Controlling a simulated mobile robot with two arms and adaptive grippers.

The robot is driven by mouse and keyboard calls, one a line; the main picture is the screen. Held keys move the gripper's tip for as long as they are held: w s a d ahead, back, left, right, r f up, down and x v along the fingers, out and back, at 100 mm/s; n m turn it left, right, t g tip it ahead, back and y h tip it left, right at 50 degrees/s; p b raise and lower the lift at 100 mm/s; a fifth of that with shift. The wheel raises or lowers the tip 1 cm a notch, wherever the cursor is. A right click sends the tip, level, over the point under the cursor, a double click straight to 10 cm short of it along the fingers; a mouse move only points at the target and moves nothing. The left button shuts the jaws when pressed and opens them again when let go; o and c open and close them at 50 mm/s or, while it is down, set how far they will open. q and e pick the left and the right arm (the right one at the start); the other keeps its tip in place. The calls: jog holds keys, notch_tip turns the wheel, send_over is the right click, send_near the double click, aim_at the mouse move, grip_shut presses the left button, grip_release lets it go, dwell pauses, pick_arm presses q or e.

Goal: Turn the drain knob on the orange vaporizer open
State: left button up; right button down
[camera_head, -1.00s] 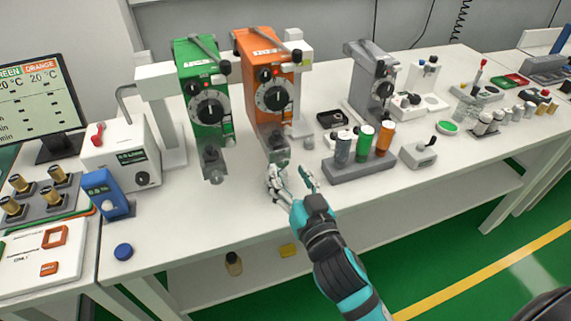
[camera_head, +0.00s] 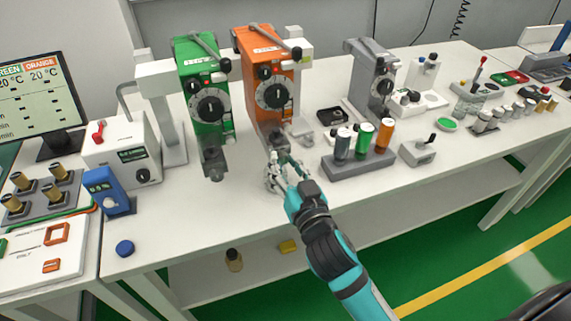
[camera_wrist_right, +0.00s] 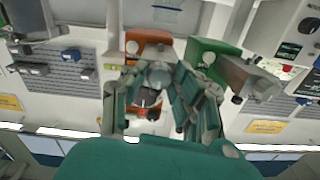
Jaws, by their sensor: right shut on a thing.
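The orange vaporizer (camera_head: 266,62) stands upright at the back of the white table, with a black dial on its front. It also shows, upside down, in the right wrist view (camera_wrist_right: 149,46). My right gripper (camera_head: 277,166) is at the lower front of this vaporizer, below the dial. Its fingers are closed in around a small part there, the drain knob, which they mostly hide in the head view. In the right wrist view a grey rounded part (camera_wrist_right: 158,76) shows between the fingers. The knob's turn position cannot be made out. My left gripper is not in view.
The green vaporizer (camera_head: 204,78) stands close on the left, and a grey one (camera_head: 368,82) farther right. A grey rack (camera_head: 358,166) with several bottles is just right of my gripper.

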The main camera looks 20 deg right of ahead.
jog(key=shift+n, duration=0.4)
jog(key=n+p, duration=0.2)
jog(key=n, duration=0.1)
jog(key=shift+r, duration=0.1)
jog(key=n+p, duration=0.2)
jog(key=n, duration=0.3)
jog(key=shift+n+h, duration=0.3)
jog(key=shift+n, duration=0.1)
jog(key=n+p, duration=0.1)
jog(key=n, duration=0.4)
jog(key=n+p, duration=0.1)
jog(key=n, duration=0.4)
jog(key=shift+n+t, duration=0.3)
jog(key=c, duration=1)
grip_release()
